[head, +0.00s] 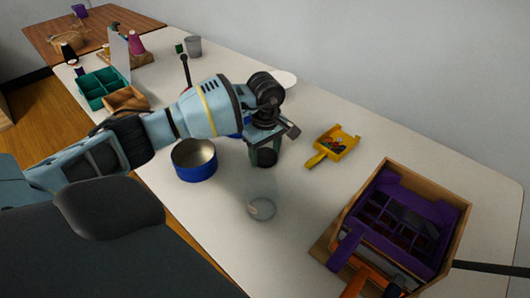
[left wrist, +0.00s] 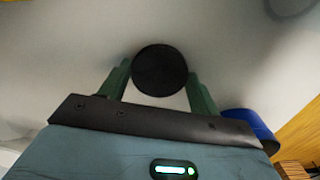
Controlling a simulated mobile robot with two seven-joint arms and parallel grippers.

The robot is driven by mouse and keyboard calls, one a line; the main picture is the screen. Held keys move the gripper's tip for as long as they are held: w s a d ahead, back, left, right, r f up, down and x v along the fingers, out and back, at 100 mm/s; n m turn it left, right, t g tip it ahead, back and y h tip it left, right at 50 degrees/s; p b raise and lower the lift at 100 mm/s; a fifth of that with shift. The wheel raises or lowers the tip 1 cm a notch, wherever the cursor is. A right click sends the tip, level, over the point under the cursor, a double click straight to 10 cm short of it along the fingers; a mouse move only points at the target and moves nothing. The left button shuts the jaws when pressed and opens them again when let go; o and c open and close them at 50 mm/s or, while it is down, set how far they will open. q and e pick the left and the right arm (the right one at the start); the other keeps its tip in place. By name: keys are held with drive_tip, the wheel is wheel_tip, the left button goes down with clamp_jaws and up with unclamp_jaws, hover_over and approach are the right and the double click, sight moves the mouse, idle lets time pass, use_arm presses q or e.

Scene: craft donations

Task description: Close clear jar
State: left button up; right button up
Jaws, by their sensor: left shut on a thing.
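The clear jar (head: 261,203) stands on the white table in the head view, with its see-through wall faint against the tabletop. My left gripper (head: 266,155) is shut on a black round lid (head: 267,158), just behind the jar and apart from it. In the left wrist view the green fingers of my left gripper (left wrist: 160,82) press on both sides of the black lid (left wrist: 160,68). The jar's mouth is hard to make out. My right gripper is not in view.
A blue tin (head: 194,168) stands left of the jar. A yellow scoop (head: 333,146) with small pieces lies to the right. A wooden box with a purple organizer (head: 441,212) stands at the right. A teal tray (head: 103,90) is at the far left. Table in front of the jar is clear.

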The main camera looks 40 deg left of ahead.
sight(265, 156)
use_arm(q)
wheel_tip(265, 156, up, 10)
idle(0.5)
idle(0.3)
